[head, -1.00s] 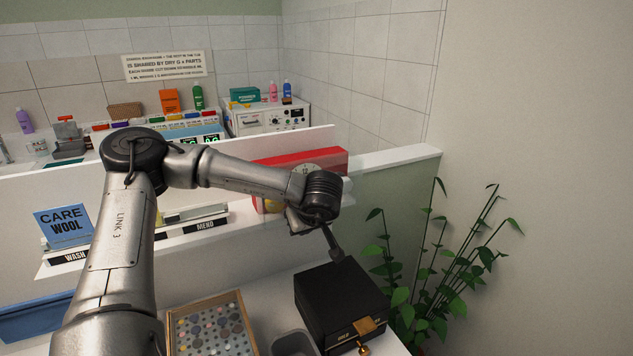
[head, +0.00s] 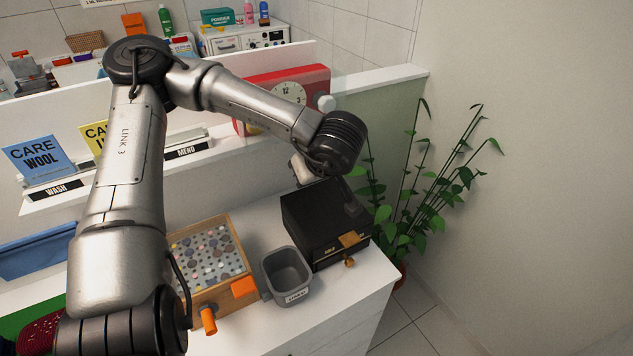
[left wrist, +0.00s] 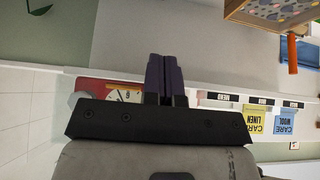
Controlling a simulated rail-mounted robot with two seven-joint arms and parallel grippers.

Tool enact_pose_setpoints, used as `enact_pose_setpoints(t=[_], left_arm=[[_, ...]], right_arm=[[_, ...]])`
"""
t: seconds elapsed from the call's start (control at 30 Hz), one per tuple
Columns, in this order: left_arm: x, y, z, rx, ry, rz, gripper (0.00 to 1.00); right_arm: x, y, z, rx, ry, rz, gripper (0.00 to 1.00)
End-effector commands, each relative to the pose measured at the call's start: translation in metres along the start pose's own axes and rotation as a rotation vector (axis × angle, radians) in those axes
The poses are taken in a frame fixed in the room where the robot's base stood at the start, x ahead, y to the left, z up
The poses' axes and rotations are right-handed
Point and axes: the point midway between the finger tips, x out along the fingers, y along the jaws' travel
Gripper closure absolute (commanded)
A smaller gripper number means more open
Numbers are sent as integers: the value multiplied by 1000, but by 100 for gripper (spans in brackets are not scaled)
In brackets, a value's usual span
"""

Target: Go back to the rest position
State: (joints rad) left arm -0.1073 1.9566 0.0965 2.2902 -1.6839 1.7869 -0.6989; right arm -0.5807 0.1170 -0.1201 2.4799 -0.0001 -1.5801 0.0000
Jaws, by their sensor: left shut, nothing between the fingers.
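My left arm (head: 128,170) comes in from the left and reaches across to the right, with its wrist (head: 340,140) above and behind a black box (head: 318,222). My left gripper (left wrist: 164,65) shows in the left wrist view with its two dark fingers together and nothing between them. In the head view the gripper is dark against the black box, so I cannot tell whether it touches it. My right gripper is in neither view.
A wooden tray of buttons (head: 247,286) and a grey bin (head: 287,278) stand left of the black box. A red clock (head: 318,79) is behind my forearm. CARE cards (head: 34,160) stand on a shelf at left. A plant (head: 440,190) grows at right.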

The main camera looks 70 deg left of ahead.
Motion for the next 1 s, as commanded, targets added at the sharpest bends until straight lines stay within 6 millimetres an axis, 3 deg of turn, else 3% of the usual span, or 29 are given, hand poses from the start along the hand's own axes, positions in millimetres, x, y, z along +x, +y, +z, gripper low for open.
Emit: enact_pose_setpoints(t=[0.3,0.7,1.0], left_arm=[[-13,0,19,1,1,0,100],[-17,0,21,0,-1,0,100],[-58,0,-8,0,-1,0,100]], right_arm=[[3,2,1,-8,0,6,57],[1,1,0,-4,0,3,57],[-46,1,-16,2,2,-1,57]])
